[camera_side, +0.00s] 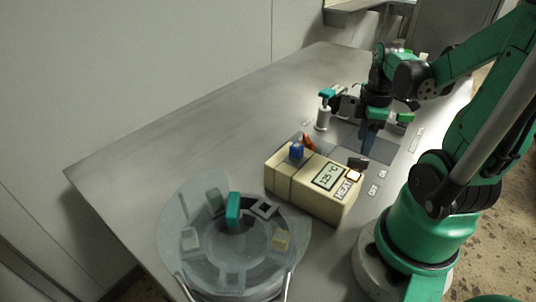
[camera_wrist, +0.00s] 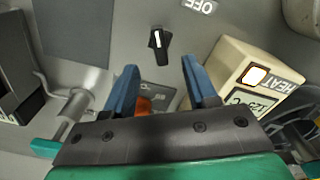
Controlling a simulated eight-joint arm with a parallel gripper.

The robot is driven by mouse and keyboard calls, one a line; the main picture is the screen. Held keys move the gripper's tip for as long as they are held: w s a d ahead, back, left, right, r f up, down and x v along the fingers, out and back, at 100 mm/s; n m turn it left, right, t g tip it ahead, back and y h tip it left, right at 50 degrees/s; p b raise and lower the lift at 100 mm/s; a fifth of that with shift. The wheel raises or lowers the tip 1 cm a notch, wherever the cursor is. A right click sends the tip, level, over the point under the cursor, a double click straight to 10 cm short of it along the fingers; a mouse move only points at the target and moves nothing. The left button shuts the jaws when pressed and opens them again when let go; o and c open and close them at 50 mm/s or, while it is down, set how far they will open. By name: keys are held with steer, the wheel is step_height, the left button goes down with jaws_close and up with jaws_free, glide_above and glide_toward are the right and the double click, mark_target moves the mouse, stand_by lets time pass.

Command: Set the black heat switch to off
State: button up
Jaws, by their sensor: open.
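The black heat switch (camera_wrist: 159,48) stands on the grey metal surface in the wrist view, with a white line along its top. The line runs nearly straight up the picture; the OFF label (camera_wrist: 200,7) is up and to the right of it. In the side view the switch (camera_side: 357,163) is a small dark shape behind the cream box. My gripper (camera_wrist: 161,80) is open, its two blue fingers apart with nothing between them. The switch is just beyond the fingertips, not visibly touched. In the side view my gripper (camera_side: 368,143) points down behind the switch.
The cream HEAT box (camera_side: 318,187) has a 125 °C display and a lit lamp (camera_wrist: 256,76); it stands close to my right finger. A glass-lidded round vessel (camera_side: 232,245) is at lower left. A teal-handled post (camera_side: 323,118) stands behind. The table's left rear is clear.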

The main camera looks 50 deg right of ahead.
mark_target(359, 159)
steer(key=shift+f, duration=2.7)
jaws_close()
